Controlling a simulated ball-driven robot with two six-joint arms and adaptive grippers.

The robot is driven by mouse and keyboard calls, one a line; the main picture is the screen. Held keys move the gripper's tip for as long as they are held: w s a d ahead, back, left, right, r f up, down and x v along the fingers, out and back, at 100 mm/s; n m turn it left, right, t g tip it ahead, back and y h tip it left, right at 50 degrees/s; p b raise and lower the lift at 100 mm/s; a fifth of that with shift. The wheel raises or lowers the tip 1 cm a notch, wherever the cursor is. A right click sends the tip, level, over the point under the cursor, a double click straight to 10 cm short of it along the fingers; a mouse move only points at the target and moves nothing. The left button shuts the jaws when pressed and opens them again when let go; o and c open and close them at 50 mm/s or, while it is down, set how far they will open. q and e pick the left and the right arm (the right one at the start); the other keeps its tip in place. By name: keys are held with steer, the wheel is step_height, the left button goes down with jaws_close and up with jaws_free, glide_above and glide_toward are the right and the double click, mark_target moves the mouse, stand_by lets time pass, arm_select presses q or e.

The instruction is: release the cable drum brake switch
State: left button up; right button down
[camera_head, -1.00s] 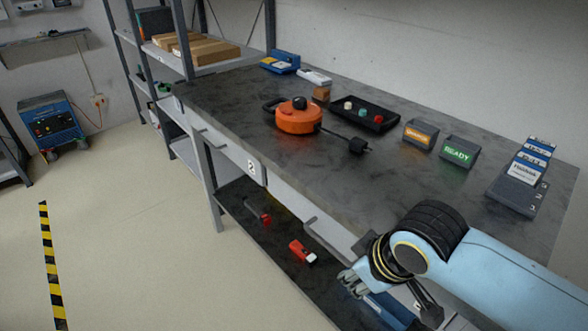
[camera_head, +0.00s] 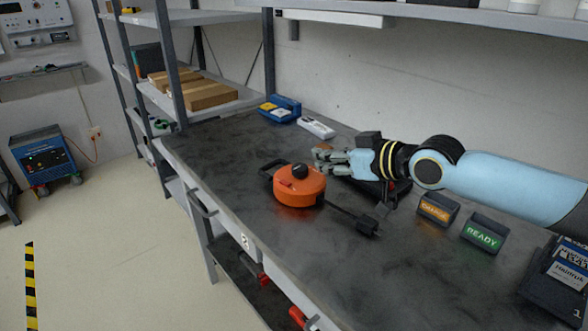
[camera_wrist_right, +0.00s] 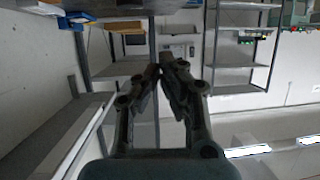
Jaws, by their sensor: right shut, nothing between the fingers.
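The orange cable drum (camera_head: 299,186) sits on the dark workbench in the head view, with a black knob on top, a black handle at its left and a black cable ending in a plug (camera_head: 364,224) at its right. My left gripper is not in view.
On the bench (camera_head: 235,165) stand an orange-lit sign (camera_head: 436,209) and a green READY sign (camera_head: 482,233). A black tray (camera_head: 372,187) lies partly hidden under my right arm. A blue box (camera_head: 280,108) is at the back. The bench front left of the drum is clear.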

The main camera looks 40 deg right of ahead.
steer(key=b, duration=0.2)
glide_above(295, 188)
steer(key=s, duration=0.2)
step_height(295, 188, down, 3)
steer(key=shift+w+d+r, duration=0.15)
steer(key=x, duration=0.3)
steer(key=f, duration=0.2)
steer(key=shift+s+f+b, duration=0.3)
steer(key=shift+f+b, duration=0.05)
steer(key=shift+f, duration=0.05)
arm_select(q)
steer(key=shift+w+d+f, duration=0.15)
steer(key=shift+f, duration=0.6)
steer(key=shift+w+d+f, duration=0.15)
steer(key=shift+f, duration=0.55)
arm_select(e)
steer(key=shift+s+f, duration=0.1)
steer(key=shift+f, duration=0.5)
steer(key=f+b, duration=0.1)
steer(key=b, duration=0.1)
steer(key=shift+s+d+f+b, duration=0.1)
steer(key=shift+s+f+b, duration=0.1)
steer(key=shift+s+b, duration=0.1)
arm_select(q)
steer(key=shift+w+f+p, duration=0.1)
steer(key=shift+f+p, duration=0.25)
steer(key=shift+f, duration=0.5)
arm_select(e)
steer(key=shift+r, duration=0.3)
